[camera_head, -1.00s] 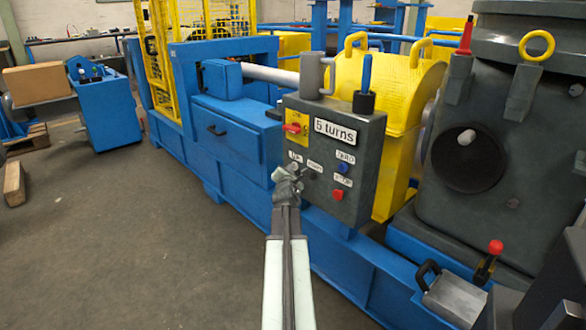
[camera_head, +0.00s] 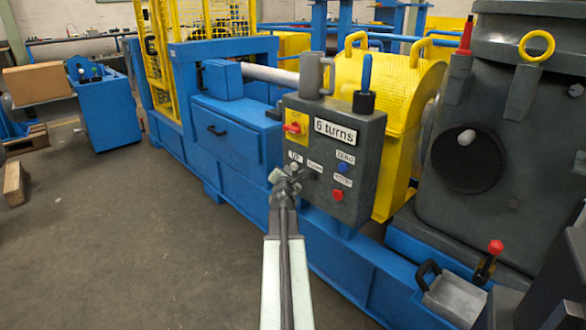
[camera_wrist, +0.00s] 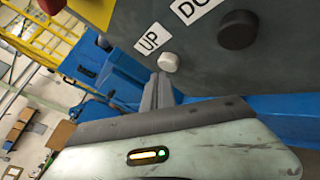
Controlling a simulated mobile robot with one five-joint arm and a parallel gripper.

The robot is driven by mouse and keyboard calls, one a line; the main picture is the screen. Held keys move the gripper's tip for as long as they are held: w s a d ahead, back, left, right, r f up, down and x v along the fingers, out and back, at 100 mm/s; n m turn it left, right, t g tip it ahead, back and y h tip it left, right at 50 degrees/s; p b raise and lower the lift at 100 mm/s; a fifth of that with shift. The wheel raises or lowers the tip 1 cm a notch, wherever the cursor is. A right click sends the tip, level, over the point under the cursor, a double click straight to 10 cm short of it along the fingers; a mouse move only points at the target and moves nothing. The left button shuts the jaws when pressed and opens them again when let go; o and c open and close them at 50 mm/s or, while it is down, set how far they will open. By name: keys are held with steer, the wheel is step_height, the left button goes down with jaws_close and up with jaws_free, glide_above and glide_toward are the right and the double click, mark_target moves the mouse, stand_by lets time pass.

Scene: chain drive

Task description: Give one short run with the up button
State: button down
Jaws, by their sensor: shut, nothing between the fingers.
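The grey control box (camera_head: 365,145) hangs on the blue machine and its display (camera_head: 335,132) reads "6 turns". The white up button (camera_head: 294,166) sits at the box's lower left, just under the label "UP". In the wrist view the white button (camera_wrist: 168,62) is fully visible beside that label. My gripper (camera_head: 282,178) is shut and empty, just below and left of the up button. In the wrist view its fingertips (camera_wrist: 161,80) point at the button, with what looks like a small gap.
The box also carries a red switch (camera_head: 292,128) on a yellow plate, a blue zero button (camera_head: 342,168) and a red stop button (camera_head: 337,195). A grey mug (camera_head: 312,76) and a blue-handled tool (camera_head: 365,85) stand on top. Open floor (camera_head: 150,240) lies left.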

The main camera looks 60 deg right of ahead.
steer(key=shift+w+a, duration=0.1)
steer(key=shift+a, duration=0.25)
steer(key=a, duration=0.1)
steer(key=w+a, duration=0.1)
steer(key=a, duration=0.2)
steer(key=shift+w+a, duration=0.3)
steer(key=shift+a, duration=0.05)
stand_by(0.4)
